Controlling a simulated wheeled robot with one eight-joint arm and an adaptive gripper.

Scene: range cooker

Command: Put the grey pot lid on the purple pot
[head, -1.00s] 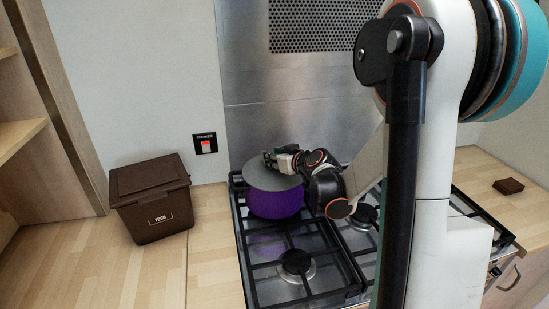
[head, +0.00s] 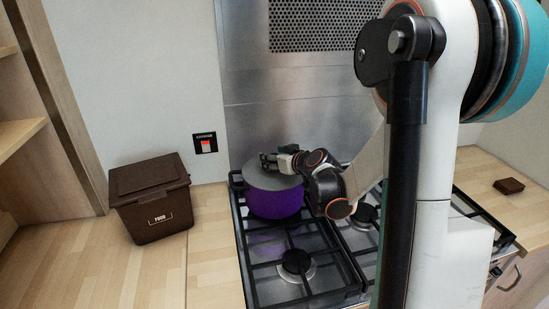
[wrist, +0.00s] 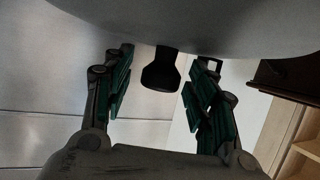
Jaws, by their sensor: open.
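The purple pot (head: 275,204) stands upright on the hob's back left burner. The grey pot lid (head: 262,179) lies over its mouth and looks level; the far side of the rim is hidden. My gripper (head: 270,161) is just above the lid, reaching in from the right. In the wrist view the lid (wrist: 200,28) fills the top, and its black knob (wrist: 160,72) is between the two green-padded fingers of my gripper (wrist: 158,90). The fingers are open, with a gap on each side of the knob.
A brown food bin (head: 152,205) stands on the wooden counter left of the hob. The gas hob (head: 297,262) has black grates, with the front left burner bare. A steel splashback (head: 300,100) rises close behind the pot. A small brown box (head: 508,186) lies at far right.

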